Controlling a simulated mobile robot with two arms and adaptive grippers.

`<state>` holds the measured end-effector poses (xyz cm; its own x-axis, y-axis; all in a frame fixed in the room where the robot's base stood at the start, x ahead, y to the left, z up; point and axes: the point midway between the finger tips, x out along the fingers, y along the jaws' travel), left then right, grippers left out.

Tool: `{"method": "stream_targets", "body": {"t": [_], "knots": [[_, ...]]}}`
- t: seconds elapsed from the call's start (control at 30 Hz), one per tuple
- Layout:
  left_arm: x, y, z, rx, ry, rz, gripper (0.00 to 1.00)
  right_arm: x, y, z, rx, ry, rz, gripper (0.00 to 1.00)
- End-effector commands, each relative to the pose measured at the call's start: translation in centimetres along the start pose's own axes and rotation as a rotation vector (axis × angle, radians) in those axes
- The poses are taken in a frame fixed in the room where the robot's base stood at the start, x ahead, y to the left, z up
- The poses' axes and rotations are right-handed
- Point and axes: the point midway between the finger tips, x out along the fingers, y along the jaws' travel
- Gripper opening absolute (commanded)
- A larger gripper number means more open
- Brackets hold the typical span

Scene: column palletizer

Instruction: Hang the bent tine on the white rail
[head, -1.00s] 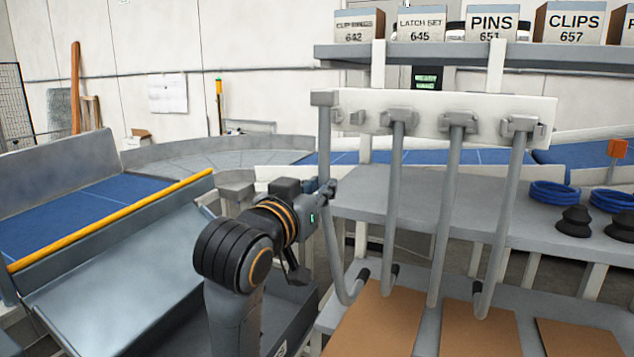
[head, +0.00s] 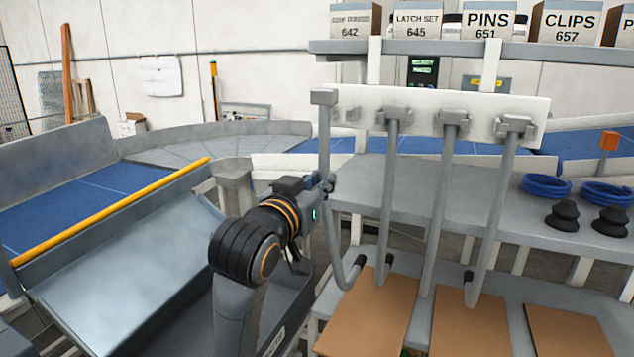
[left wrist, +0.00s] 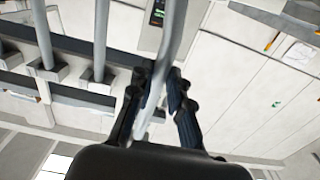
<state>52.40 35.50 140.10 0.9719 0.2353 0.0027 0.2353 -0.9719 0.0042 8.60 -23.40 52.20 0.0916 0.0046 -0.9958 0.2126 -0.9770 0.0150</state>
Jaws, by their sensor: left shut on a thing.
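The bent tine (head: 324,137) is a grey rod with a block at its top and a curved foot ending in a black tip. My left gripper (head: 326,185) is shut on its shaft, below the block. In the left wrist view the shaft (left wrist: 172,45) runs between the two dark fingers (left wrist: 158,97). The tine is upright, its block at the left end of the white rail (head: 425,108), seemingly in front of it; I cannot tell whether they touch. My right gripper is not in view.
Three other tines (head: 388,190) (head: 440,200) (head: 494,215) hang from the rail to the right. Brown boards (head: 368,315) lie below. A grey shelf (head: 430,205) behind holds blue coils (head: 547,186) and black cones (head: 562,215). Labelled boxes (head: 488,20) stand above.

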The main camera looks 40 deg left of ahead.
Motion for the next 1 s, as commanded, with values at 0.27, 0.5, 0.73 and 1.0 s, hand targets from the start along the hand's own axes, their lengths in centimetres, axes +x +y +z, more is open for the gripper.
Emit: {"method": "stream_targets", "body": {"t": [0.27, 0.5, 0.73, 1.0], "knots": [[1.3, 0.0, -0.1, 0.0, 0.005, 0.0, 0.0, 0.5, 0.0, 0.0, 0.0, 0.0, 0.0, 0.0], [2.4, 0.0, -0.1, 0.0, 0.007, -0.001, 0.0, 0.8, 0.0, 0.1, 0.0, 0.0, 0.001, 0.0], [3.5, 0.0, -0.1, 0.0, 0.006, 0.0, 0.0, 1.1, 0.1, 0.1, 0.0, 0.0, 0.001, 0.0], [4.7, 0.0, 0.0, 0.0, 0.005, 0.0, 0.0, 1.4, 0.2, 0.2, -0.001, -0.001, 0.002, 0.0]]}}
